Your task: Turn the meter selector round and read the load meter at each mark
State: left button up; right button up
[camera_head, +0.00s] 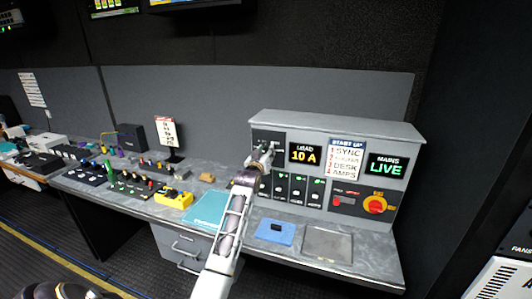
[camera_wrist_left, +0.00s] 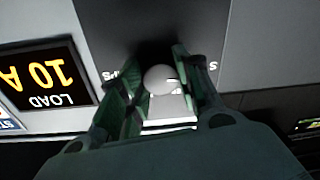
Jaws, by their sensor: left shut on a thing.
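The meter selector is a pale round knob (camera_wrist_left: 160,80) on a dark plate, seen in the left wrist view with parts of white letters on both sides. My left gripper (camera_wrist_left: 155,88) is shut on this knob, a green-edged finger on each side of it. In the head view my left gripper (camera_head: 262,156) is at the upper left of the grey console and hides most of the selector. The load meter (camera_head: 304,154) beside it reads 10 A in yellow. It also shows upside down in the left wrist view (camera_wrist_left: 42,76). The selector's mark cannot be read.
Right of the meter are a start-up list (camera_head: 346,159) and a green MAINS LIVE display (camera_head: 387,167). Below are a row of switches (camera_head: 290,188) and a red knob on yellow (camera_head: 375,205). A blue pad (camera_head: 275,231) and a grey tray (camera_head: 328,244) lie on the desk.

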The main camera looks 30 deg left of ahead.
pick_arm(q)
jog(key=shift+f, duration=0.3)
jog(key=o, duration=0.9)
jog(key=shift+c, duration=0.2)
jog(key=shift+o, duration=0.9)
jog(key=shift+r, duration=0.15)
jog(key=shift+s+d, duration=0.1)
jog(key=shift+s, duration=0.1)
jog(key=v, duration=1.1)
jog(key=shift+s, duration=0.25)
jog(key=shift+d, duration=0.15)
